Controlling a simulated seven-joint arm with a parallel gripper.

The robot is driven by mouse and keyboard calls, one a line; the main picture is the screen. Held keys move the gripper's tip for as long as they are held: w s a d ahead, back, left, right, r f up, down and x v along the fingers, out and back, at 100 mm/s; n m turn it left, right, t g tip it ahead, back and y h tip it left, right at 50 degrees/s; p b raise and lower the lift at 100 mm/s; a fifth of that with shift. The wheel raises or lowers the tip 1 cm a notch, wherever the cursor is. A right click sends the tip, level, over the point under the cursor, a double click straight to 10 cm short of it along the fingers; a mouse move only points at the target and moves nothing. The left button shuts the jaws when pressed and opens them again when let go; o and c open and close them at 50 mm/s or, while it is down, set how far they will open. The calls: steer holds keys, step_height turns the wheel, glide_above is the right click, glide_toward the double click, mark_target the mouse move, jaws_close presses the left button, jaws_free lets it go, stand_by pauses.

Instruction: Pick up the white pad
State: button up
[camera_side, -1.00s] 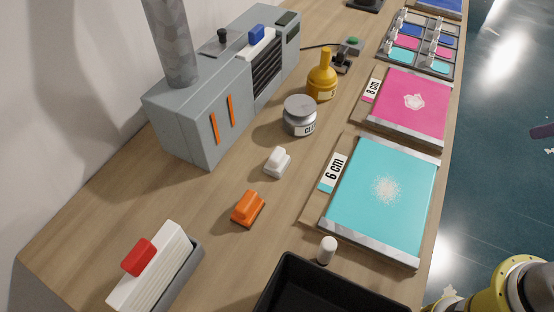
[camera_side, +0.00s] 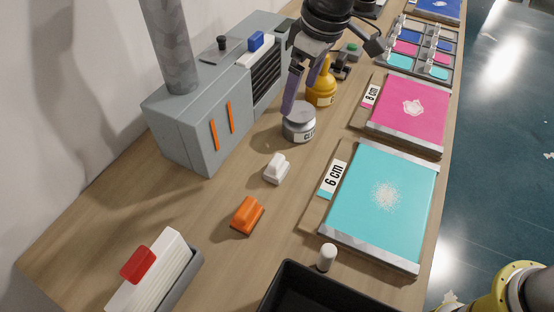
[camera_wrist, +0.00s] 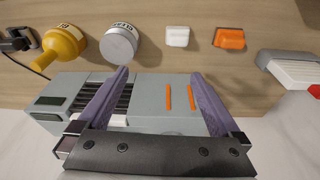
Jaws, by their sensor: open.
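The white pad (camera_side: 277,168) is a small white block with a raised grip, lying on the wooden bench between the grey tin and the orange block. It also shows in the wrist view (camera_wrist: 177,37), beyond the fingertips and roughly between their lines. My gripper (camera_side: 301,88) is above the bench, near the grey tin and yellow bottle, farther back than the pad. Its two purple fingers are spread apart and empty in the wrist view (camera_wrist: 160,73). The fingers do not touch the pad.
A grey tin (camera_side: 299,122) and yellow bottle (camera_side: 321,88) stand behind the pad. An orange block (camera_side: 247,215) lies in front. A grey machine (camera_side: 190,125) stands left. A turquoise panel (camera_side: 385,200) and pink panel (camera_side: 411,107) lie right. A black tray (camera_side: 290,290) sits in front.

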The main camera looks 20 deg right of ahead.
steer(key=n+g, duration=0.1)
glide_toward(277, 160)
steer(key=f, duration=0.3)
steer(key=a+f, duration=0.1)
steer(key=f, duration=0.2)
steer(key=shift+w+a, duration=0.15)
steer(key=shift+w+f, duration=0.2)
steer(key=shift+f, duration=1.1)
steer(key=shift+w+f, duration=0.2)
steer(key=shift+f, duration=1.15)
steer(key=shift+r, duration=0.1)
steer(key=c, duration=1.3)
